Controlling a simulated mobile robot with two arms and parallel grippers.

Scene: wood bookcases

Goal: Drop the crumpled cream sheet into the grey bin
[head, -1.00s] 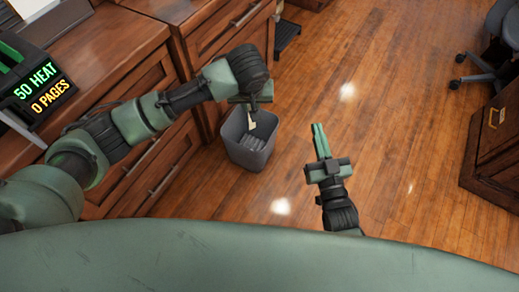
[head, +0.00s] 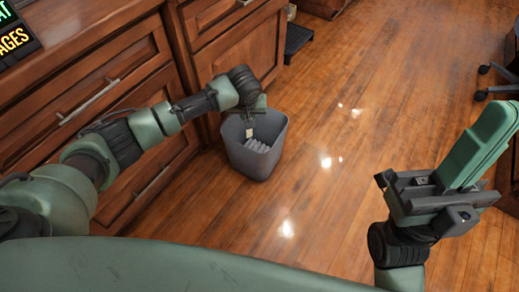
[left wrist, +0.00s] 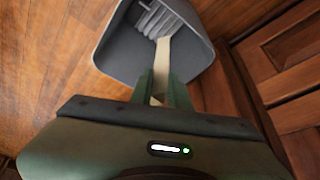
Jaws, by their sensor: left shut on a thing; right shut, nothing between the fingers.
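The grey bin (head: 262,163) stands on the wood floor beside the cabinets, its open top facing up. My left gripper (head: 251,119) is above the bin's opening. It is shut on the cream sheet (head: 250,132), which shows as a small pale piece hanging below the fingers. In the left wrist view the sheet (left wrist: 163,55) is a narrow strip between the fingers (left wrist: 160,84), with the bin's inner wall (left wrist: 120,45) behind it. Its upper part is hidden by the fingers. My right gripper (head: 494,130) is shut and empty, at the right, well away from the bin.
Wood cabinets (head: 85,75) with drawers line the left side, close behind the bin. A dark step-like object (head: 297,38) stands farther back on the floor. Pale ridged shapes (head: 256,146) show inside the bin. Open floor (head: 370,90) lies to the right, with a chair base (head: 497,85) beyond.

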